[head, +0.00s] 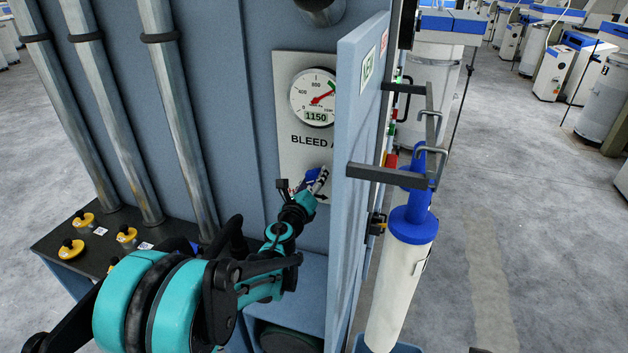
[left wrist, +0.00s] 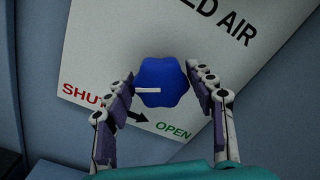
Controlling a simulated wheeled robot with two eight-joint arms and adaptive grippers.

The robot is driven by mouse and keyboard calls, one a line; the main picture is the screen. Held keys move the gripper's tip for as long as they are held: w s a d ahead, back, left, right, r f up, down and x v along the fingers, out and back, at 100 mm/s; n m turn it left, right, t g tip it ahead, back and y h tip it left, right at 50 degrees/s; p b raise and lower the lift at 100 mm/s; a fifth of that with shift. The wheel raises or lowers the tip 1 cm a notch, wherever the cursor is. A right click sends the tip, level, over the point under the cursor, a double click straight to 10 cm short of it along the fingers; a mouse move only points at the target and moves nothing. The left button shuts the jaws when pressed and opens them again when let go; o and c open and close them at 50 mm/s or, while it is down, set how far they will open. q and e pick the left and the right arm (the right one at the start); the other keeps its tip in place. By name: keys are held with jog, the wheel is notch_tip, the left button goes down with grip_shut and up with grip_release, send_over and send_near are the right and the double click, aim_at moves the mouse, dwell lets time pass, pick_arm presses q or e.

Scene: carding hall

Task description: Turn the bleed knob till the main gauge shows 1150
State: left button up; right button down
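The blue lobed bleed knob (left wrist: 162,76) with a white pointer sits on the pale panel. In the left wrist view its pointer is toward the left, and the panel's arrow runs from red SHUT to green OPEN. The knob shows small in the head view (head: 311,176). My left gripper (left wrist: 160,88) has a finger close against each side of the knob, seemingly shut on it. It also shows in the head view (head: 318,180). The main gauge (head: 314,97) is above; its readout shows 1150 and its red needle points up and right, near a green mark.
An open blue-grey cabinet door (head: 352,150) stands just right of the panel. A white cylinder with a blue top (head: 402,275) is beyond it. Open floor lies at right.

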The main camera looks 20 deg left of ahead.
pick_arm(q)
jog(key=shift+o, duration=0.3)
jog(key=shift+s, duration=0.1)
jog(key=s, duration=1.2)
jog(key=shift+a, duration=0.25)
jog(key=s+a+f+n+g+y+b, duration=0.25)
jog(key=s+f+n, duration=0.2)
jog(key=n, duration=0.45)
jog(key=s+a+f+n+g+y+b, duration=0.25)
jog(key=s+a+n+b, duration=0.2)
jog(key=n, duration=0.45)
jog(key=s+d+f+n+g+h+b, duration=0.2)
jog(key=s+d+f+n+g, duration=0.1)
jog(key=s+d+f+n, duration=0.2)
jog(key=s+d+f+n+g+h+b, duration=0.2)
jog(key=s+d+f+n, duration=0.3)
jog(key=s+f, duration=0.5)
jog(key=shift+s+d+f+g, duration=0.15)
jog(key=shift+s+d+g, duration=0.1)
jog(key=shift+d+g, duration=0.2)
dwell(0.6)
